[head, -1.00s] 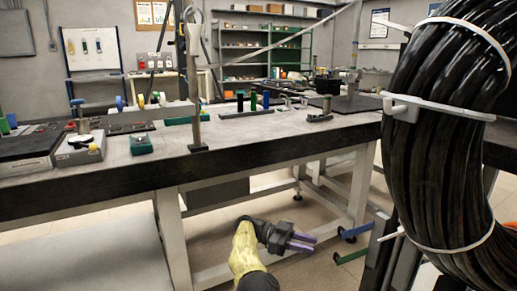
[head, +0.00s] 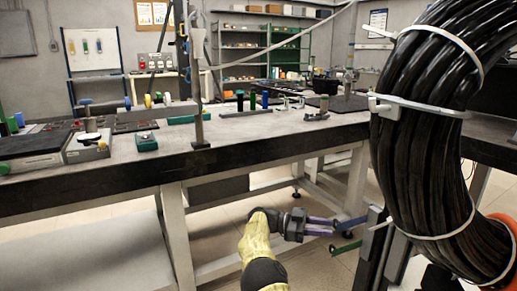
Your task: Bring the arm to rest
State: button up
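My gripper (head: 331,227) is low in front of the workbench, at the end of my yellow-sleeved arm. It points right, and its two purplish fingers stand slightly apart with nothing seen between them. In the picture the fingertips lie close to a blue peg (head: 350,223) and a green peg (head: 346,248) on a grey post at the right. I cannot tell whether they touch the blue peg.
A thick black cable coil (head: 420,130) with white ties fills the right side, above and right of the gripper. The long workbench (head: 235,155) holds tools, small boxes and coloured cylinders. Open floor (head: 225,220) shows under the bench; shelves (head: 245,50) stand behind.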

jog(key=w+d+r+n+t+y+p, duration=0.1)
jog(key=w+d+r+n+t+p, duration=0.4)
jog(key=d+r+n+t, duration=0.65)
jog(key=s+a+f+n+t+y+p, duration=0.35)
jog(key=s+a+n+y, duration=0.45)
jog(key=s+a+y, duration=0.5)
jog(key=s+a+f+n+g+y+p, duration=0.15)
jog(key=s+g, duration=0.25)
jog(key=s, duration=0.8)
jog(key=s+a+f+n+g+y+p, duration=0.1)
jog(key=s+a+f+n+g+y, duration=0.15)
jog(key=s, duration=0.95)
notch_tip(320, 180, up, 38)
jog(key=d+p, duration=0.1)
jog(key=p, duration=3.6)
jog(key=shift+w+m+p, duration=0.2)
jog(key=shift+m+p, duration=0.1)
jog(key=shift+m, duration=0.05)
jog(key=shift+g, duration=0.25)
